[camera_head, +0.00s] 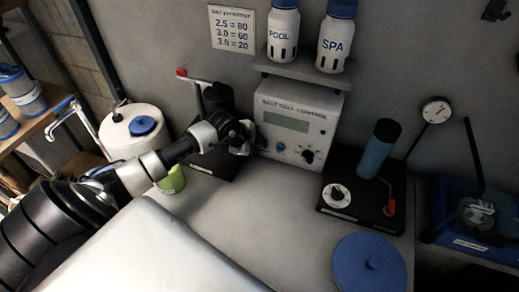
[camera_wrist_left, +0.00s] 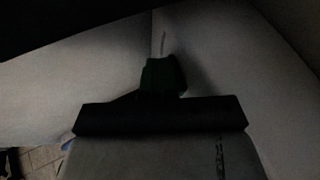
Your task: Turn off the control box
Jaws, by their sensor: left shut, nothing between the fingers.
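The control box (camera_head: 297,121) is a white box on the counter against the wall, labelled "SALT CELL CONTROL". Its front has a grey display (camera_head: 285,121), a blue button (camera_head: 281,147) at lower left and a black knob (camera_head: 308,156) at lower right. My left gripper (camera_head: 259,148) comes in from the left and is shut and empty. Its tip is close to the box's lower left side, left of the blue button; I cannot tell whether it touches. The left wrist view is dark and shows a black bar with a dark green block (camera_wrist_left: 163,75), which I cannot identify. My right gripper is not in view.
Bottles labelled POOL (camera_head: 283,35) and SPA (camera_head: 336,42) stand on a shelf above the box. A black unit with a blue cylinder (camera_head: 377,150) stands at right, with a blue lid (camera_head: 370,264) in front. A green cup (camera_head: 172,180) sits below my left arm.

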